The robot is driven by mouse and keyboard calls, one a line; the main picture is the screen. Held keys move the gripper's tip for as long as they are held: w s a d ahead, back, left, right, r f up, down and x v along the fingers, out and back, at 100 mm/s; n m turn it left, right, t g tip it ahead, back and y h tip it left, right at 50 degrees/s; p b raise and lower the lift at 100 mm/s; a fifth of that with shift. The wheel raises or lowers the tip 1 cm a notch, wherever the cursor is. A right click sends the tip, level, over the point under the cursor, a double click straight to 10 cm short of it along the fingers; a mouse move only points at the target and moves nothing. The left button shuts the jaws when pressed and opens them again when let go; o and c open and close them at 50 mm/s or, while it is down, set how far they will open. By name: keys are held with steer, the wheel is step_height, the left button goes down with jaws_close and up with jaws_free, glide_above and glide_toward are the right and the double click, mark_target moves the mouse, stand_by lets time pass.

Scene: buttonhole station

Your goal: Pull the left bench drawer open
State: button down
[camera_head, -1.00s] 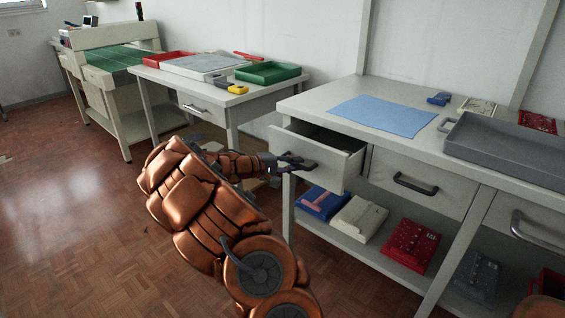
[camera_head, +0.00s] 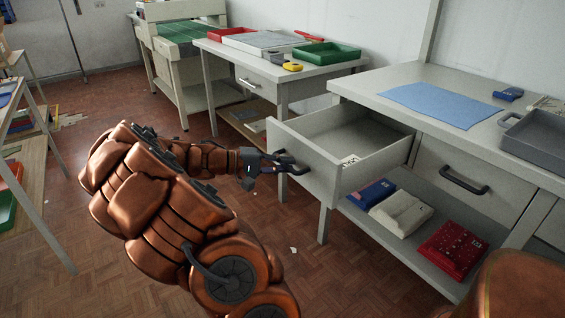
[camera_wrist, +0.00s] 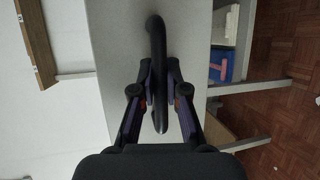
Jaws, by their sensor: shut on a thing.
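The left bench drawer (camera_head: 310,168) stands well out from the bench (camera_head: 372,83), and its inside shows, with a small white label or card (camera_head: 349,160) near the front. My gripper (camera_head: 275,163) is at the drawer's front. In the wrist view my gripper (camera_wrist: 160,100) has its two fingers on either side of the dark bar handle (camera_wrist: 156,45), shut on it. The pale drawer front (camera_wrist: 118,55) lies behind the handle. The handle's part between the fingers is partly hidden.
A blue mat (camera_head: 440,104) and a grey tray (camera_head: 538,142) lie on the bench top. A second table (camera_head: 260,72) stands behind. A rack (camera_head: 35,165) stands at the left. Floor between is mostly clear.

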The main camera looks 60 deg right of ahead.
steer(key=shift+a, duration=0.15)
steer(key=c, duration=1.2)
jaws_free()
steer(key=shift+w, duration=0.1)
steer(key=v, duration=1.2)
steer(key=shift+w, duration=0.1)
